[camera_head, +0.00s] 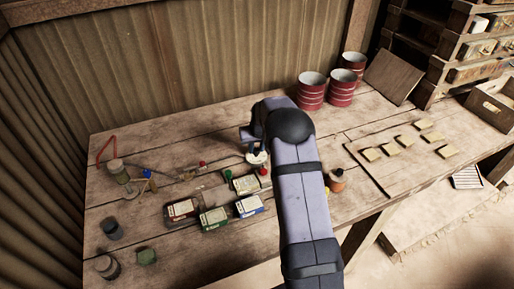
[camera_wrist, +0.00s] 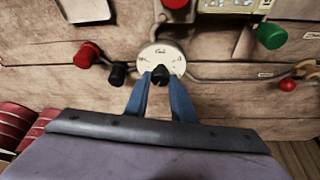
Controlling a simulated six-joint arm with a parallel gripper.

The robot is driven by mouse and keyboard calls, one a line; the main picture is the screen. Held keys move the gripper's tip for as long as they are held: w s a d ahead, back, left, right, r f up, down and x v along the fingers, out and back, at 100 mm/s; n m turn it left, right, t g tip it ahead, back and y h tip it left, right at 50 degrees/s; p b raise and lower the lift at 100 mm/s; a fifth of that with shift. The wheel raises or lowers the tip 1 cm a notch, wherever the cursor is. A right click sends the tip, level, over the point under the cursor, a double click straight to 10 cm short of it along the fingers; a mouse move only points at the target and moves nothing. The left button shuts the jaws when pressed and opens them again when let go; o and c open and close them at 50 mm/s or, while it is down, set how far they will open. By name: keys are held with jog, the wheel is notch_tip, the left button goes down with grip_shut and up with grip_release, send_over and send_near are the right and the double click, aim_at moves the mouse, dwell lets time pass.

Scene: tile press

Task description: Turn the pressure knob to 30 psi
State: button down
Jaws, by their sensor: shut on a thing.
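The pressure dial is a round cream-white plate (camera_wrist: 162,57) with small markings at the middle top of the wrist view. A black knob (camera_wrist: 160,77) sits at its lower edge. My gripper (camera_wrist: 161,82) has its two blue fingers on either side of the knob, shut on it. The marks are too small to read, so I cannot tell the knob's setting. In the head view the dial (camera_head: 257,158) shows as a small white disc on the bench, partly covered by my arm. The knob is hidden there.
In the wrist view, a red knob (camera_wrist: 87,55) and a black fitting (camera_wrist: 119,73) sit left of the dial, a green knob (camera_wrist: 271,36) right. Boxes (camera_head: 213,218) and red drums (camera_head: 311,91) stand on the bench (camera_head: 250,245). Tiles (camera_head: 393,149) lie right.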

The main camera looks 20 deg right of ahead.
jog(key=m+b, duration=0.1)
jog(key=m+h+b, duration=0.1)
jog(key=m, duration=0.1)
jog(key=shift+a+f+m+g+b, duration=0.15)
jog(key=shift+f+m+g+b, duration=0.05)
jog(key=shift+m+g+b, duration=0.15)
jog(key=shift+w+a+r+m+g+h+b, duration=0.15)
jog(key=shift+m+h+b, duration=0.2)
jog(key=shift+m+b, duration=0.35)
jog(key=shift+s+d+m+g+h+b, duration=0.1)
jog(key=shift+m+h+b, duration=0.25)
jog(key=shift+m+b, duration=0.35)
jog(key=c, duration=1.5)
grip_release()
jog(key=shift+r, duration=0.1)
jog(key=shift+b+v, duration=1.05)
jog(key=shift+v, duration=2.6)
